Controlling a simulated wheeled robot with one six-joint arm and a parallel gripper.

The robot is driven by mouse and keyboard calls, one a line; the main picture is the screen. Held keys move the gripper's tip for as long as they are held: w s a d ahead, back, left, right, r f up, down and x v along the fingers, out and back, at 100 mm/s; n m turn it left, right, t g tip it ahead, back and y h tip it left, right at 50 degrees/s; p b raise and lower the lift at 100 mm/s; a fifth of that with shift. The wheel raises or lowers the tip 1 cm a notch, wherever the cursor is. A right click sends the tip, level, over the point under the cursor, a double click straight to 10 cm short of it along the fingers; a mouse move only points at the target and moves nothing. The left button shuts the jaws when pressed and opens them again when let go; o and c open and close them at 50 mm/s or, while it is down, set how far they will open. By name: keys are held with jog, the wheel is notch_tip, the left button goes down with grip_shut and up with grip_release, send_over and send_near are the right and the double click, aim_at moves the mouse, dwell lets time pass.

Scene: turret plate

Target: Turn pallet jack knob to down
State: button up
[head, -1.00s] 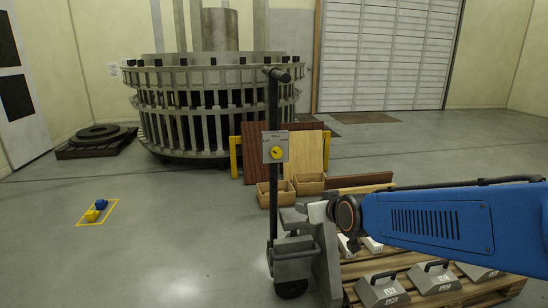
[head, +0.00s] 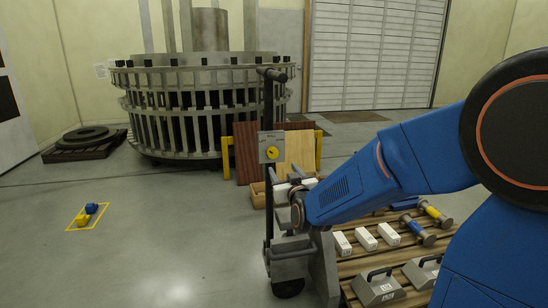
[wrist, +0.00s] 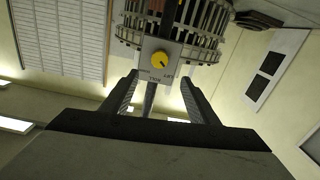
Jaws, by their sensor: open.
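The pallet jack (head: 290,247) stands upright in the middle of the head view, its thin black handle post topped by a crossbar. A small grey plate (head: 263,137) on the post carries a round yellow knob (head: 272,153). In the wrist view the knob (wrist: 159,59) sits on its plate (wrist: 148,72), which appears upside down, with lettering beside the knob. The knob's pointer direction is too small to tell. My gripper (wrist: 158,92) is open and empty, its two fingers apart below the knob in that view and not touching it.
A wooden pallet (head: 408,262) beside the jack carries grey weights (head: 376,288), white blocks (head: 366,237) and dumbbell-shaped pieces. A large slatted metal turret (head: 200,100) and wooden boards (head: 262,150) stand behind.

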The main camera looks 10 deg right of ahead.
aim_at(273, 154)
jog(key=w, duration=1.4)
jog(key=c, duration=1)
